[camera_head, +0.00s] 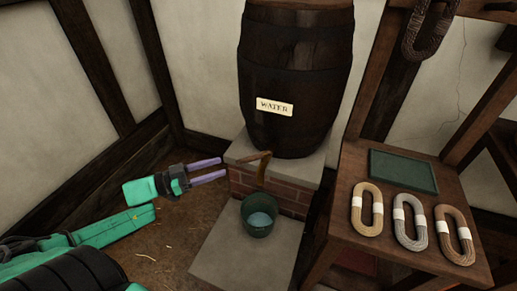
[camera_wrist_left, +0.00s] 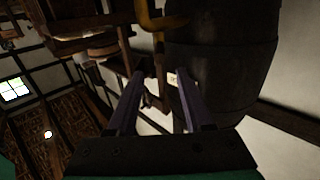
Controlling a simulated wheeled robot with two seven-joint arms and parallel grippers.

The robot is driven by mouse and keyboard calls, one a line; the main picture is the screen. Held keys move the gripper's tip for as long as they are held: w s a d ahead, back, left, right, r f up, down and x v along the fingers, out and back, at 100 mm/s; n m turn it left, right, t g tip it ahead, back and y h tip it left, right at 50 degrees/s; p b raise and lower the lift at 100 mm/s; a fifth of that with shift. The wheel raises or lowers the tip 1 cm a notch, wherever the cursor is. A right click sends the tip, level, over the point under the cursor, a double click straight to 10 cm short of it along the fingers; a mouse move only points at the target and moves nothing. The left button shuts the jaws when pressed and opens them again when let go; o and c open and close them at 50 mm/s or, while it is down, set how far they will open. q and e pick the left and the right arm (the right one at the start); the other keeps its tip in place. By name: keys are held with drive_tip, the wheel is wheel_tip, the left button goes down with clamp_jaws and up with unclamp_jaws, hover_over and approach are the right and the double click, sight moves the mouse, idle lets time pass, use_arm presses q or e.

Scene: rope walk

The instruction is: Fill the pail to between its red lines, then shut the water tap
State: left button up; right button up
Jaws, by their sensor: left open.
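The dark wooden barrel (camera_head: 295,75) with a WATER label stands on a brick and stone plinth. A brass-coloured water tap (camera_head: 263,168) sticks out low at its front; it also shows in the left wrist view (camera_wrist_left: 157,22). The green pail (camera_head: 258,229) stands upright below the tap, with a pale water surface inside. Its red lines cannot be made out, nor whether water is running. My left gripper (camera_head: 226,167) is open and empty, just left of the tap and apart from it. In the left wrist view its two purple fingers (camera_wrist_left: 160,78) are spread. My right gripper is not in view.
The pail stands on a pale stone slab (camera_head: 215,252). At right, a wooden bench (camera_head: 345,175) holds a green tray (camera_head: 403,171) and several rope coils (camera_head: 367,209). A dark coil (camera_head: 428,30) hangs above. The straw-covered floor (camera_head: 165,235) at left is open.

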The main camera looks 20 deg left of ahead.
sight(262, 154)
use_arm(q)
drive_tip(key=b+x, duration=0.2)
drive_tip(key=x, duration=1)
drive_tip(key=shift+w+d, duration=0.2)
drive_tip(key=shift+w, duration=0.05)
clamp_jaws()
idle(0.6)
